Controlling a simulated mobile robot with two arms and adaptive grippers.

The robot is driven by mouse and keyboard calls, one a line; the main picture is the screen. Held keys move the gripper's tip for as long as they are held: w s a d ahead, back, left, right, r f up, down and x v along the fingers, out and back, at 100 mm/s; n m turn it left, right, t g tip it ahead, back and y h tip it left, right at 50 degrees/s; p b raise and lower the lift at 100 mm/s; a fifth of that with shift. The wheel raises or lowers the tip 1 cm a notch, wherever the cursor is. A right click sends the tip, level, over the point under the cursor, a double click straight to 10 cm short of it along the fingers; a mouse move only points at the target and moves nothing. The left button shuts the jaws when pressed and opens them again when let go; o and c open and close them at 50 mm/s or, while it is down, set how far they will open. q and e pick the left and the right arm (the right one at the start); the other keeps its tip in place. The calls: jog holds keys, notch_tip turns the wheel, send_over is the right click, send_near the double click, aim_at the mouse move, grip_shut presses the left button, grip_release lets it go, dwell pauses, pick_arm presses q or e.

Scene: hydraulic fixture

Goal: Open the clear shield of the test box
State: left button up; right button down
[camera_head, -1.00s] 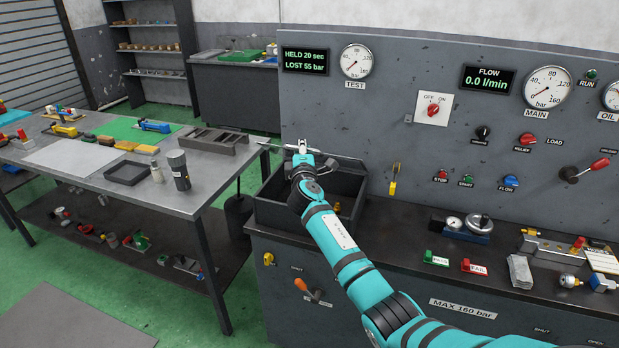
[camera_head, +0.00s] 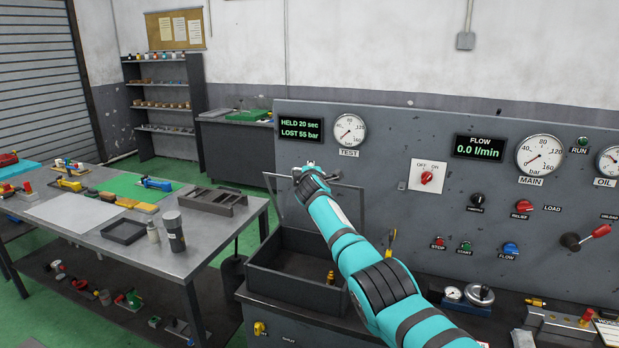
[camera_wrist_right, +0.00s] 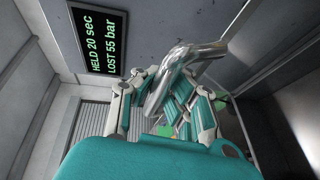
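The test box (camera_head: 290,293) is a dark grey open-topped tray on the bench in the head view. Its clear shield (camera_head: 283,205) is a thin-framed see-through panel, raised steeply above the box. My right gripper (camera_head: 305,169) is at the shield's upper edge, and my arm hides part of the panel. In the right wrist view the fingers of my right gripper (camera_wrist_right: 160,110) stand apart. A shiny curved metal bar (camera_wrist_right: 180,75), apparently the shield's handle, passes between or across them; firm contact cannot be told. My left gripper is not in view.
A brass fitting (camera_head: 331,277) stands in the box. The panel with the test gauge (camera_head: 349,130) and off/on switch (camera_head: 426,179) rises close behind. A work table (camera_head: 187,262) with parts stands to the left, across a gap.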

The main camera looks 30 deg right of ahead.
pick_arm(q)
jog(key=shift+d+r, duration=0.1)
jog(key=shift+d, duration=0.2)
pick_arm(e)
jog(key=shift+w+d+r, duration=0.6)
jog(key=shift+w+r, duration=0.05)
jog(key=shift+r, duration=0.15)
jog(key=c, duration=1.7)
grip_release()
jog(key=shift+o, duration=0.5)
jog(key=shift+s+a+r, duration=0.1)
jog(key=shift+s, duration=0.05)
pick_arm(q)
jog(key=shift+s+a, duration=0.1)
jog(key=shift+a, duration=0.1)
pick_arm(e)
jog(key=shift+f+y, duration=0.25)
jog(key=shift+y, duration=0.05)
